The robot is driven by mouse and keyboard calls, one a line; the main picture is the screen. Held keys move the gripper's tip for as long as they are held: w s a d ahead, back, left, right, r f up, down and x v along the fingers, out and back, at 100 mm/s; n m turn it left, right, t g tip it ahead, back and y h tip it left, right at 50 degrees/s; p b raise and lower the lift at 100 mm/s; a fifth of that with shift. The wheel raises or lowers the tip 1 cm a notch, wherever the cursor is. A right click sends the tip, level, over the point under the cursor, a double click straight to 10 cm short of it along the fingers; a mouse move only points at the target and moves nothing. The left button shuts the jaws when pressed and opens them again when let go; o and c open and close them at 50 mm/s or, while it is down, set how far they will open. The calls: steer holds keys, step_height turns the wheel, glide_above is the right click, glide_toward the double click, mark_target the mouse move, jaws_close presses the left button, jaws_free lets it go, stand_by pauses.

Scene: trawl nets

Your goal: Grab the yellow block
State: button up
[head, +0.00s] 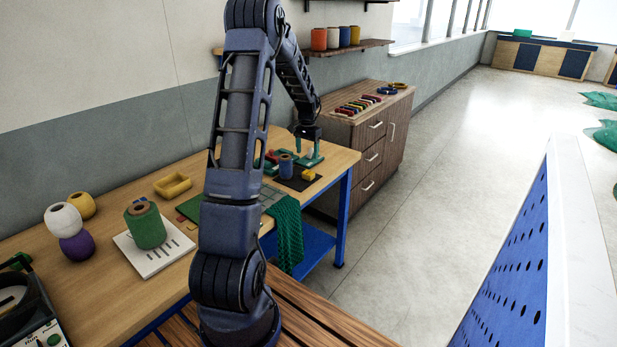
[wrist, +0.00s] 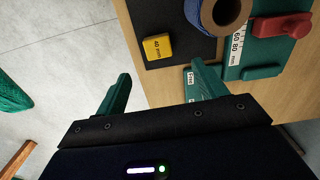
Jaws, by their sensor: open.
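The yellow block (wrist: 158,47) lies on a black mat (wrist: 188,50) near the table's edge and is marked "40 mm" in the wrist view. In the head view the yellow block (head: 308,174) sits at the right part of the mat, beside a blue spool. My gripper (wrist: 160,88) is open and empty, its two green fingers spread apart. In the head view my gripper (head: 304,150) hangs over the mat area.
A blue spool (wrist: 207,15) with a brown core stands close to the block. A green measuring tool (wrist: 250,55) with a red part (wrist: 283,25) lies to its right. A green net (head: 286,232) hangs over the table's front edge. Open floor lies beyond the edge.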

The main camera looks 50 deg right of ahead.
mark_target(308, 172)
steer(key=shift+s+f, duration=0.2)
steer(key=shift+f, duration=5.25)
steer(key=c, duration=1.1)
